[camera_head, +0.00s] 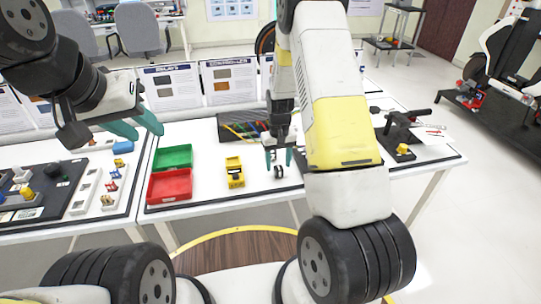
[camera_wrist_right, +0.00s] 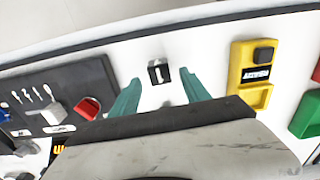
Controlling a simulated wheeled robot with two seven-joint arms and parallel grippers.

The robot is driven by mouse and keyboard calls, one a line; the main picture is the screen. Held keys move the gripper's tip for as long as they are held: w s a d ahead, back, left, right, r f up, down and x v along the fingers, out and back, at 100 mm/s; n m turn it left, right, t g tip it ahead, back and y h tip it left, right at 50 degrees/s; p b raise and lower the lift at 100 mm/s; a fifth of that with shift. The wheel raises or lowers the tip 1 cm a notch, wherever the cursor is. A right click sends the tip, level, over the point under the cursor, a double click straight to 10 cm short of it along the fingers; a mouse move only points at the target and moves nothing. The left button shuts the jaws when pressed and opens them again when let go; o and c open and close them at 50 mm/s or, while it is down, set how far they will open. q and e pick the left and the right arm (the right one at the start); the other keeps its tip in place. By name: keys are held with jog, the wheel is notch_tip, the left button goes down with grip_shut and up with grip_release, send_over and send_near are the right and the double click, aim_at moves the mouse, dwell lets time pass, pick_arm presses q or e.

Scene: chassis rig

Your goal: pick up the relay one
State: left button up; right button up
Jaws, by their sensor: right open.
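A small black block with a white mark like a 1, which looks like relay one (camera_head: 279,173), stands on the white table near its front edge. In the right wrist view the block (camera_wrist_right: 159,71) lies between and just beyond the fingertips. My right gripper (camera_head: 279,157) is open above the block, and its teal fingers (camera_wrist_right: 163,84) do not touch it. My left gripper (camera_head: 137,126) is open and empty, raised above the left part of the table, away from the block.
A yellow device (camera_head: 235,172) stands left of the block, and it shows in the wrist view (camera_wrist_right: 248,93) too. A green bin (camera_head: 172,157) and a red bin (camera_head: 168,187) are further left. A dark panel (camera_head: 232,127) with coloured tools lies behind. The table around the block is clear.

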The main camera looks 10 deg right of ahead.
jog(key=shift+f, duration=1.35)
grip_shut()
jog(key=shift+r, duration=0.1)
